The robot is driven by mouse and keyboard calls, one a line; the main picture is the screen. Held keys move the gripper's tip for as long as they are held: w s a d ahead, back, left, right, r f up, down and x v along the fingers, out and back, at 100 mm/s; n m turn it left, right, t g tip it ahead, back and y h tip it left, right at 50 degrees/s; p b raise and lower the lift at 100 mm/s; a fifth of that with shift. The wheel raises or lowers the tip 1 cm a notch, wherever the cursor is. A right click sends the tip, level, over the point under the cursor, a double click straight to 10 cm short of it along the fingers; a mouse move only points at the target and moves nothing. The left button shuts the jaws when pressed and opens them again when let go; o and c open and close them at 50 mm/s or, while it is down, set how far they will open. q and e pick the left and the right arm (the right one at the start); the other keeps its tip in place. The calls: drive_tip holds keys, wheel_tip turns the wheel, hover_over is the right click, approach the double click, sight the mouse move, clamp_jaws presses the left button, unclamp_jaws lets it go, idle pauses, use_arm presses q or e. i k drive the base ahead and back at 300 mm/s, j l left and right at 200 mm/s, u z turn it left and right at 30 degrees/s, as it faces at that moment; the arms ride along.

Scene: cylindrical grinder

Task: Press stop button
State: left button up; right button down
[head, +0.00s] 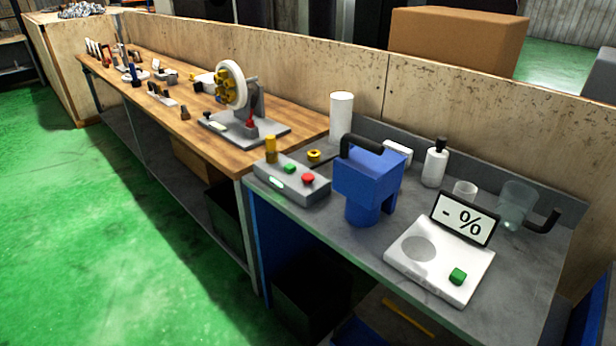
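A red button (308,179), which looks like the stop button, sits on the top of a grey control box (292,192). The box stands at the front left corner of the grey bench. A green button (290,168) is on the box to the left of the red one, and a yellow cylinder (271,149) stands upright at its left end. A small lit green-white patch shows on the front of the box. Nothing covers the red button. Neither of my grippers shows in the head view.
A blue device with a black handle (368,182) stands close right of the box. A wooden bench (290,118) with a wheel fixture (231,86) extends left. Green floor is clear in front.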

sight(307, 178)
drive_tip(key=i+j+z, duration=0.1)
drive_tip(key=j, duration=0.3)
drive_tip(key=i+j, duration=0.2)
drive_tip(key=j, duration=0.25)
drive_tip(key=i+j+z, duration=0.15)
drive_tip(key=j, duration=0.3)
drive_tip(key=i+j+z, duration=0.1)
drive_tip(key=j, duration=0.35)
drive_tip(key=i+j, duration=0.15)
drive_tip(key=j, duration=0.3)
drive_tip(key=i+j+z, duration=0.15)
drive_tip(key=j, duration=0.3)
drive_tip(key=j+z, duration=0.1)
drive_tip(key=j, duration=0.35)
drive_tip(key=i, duration=0.05)
